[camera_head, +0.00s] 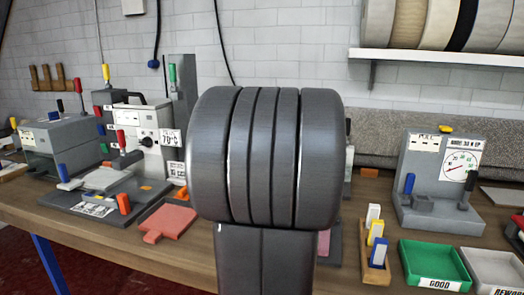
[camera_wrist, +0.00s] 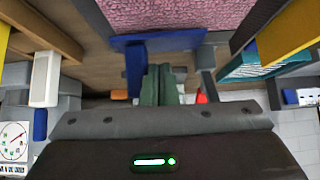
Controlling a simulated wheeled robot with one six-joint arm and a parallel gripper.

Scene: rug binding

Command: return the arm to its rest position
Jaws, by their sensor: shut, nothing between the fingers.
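My arm (camera_head: 265,160) stands upright in the middle of the head view, its dark grey rounded links close to the camera and hiding the bench's centre. My gripper is not visible in that view. In the wrist view, the dark gripper body with a green light fills the bottom, and the narrow greenish fingers of my gripper (camera_wrist: 158,82) are together with nothing seen between them. A blue part (camera_wrist: 158,40) and a pink textured surface (camera_wrist: 175,15) lie beyond the fingers.
The wooden bench holds a gauge stand (camera_head: 440,180), green tray (camera_head: 432,265), block holder (camera_head: 375,262), reddish pad (camera_head: 170,222) and a 70°C machine (camera_head: 140,135). A shelf (camera_head: 440,57) with rolls hangs at upper right. The wrist view shows a white block (camera_wrist: 45,78) at left.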

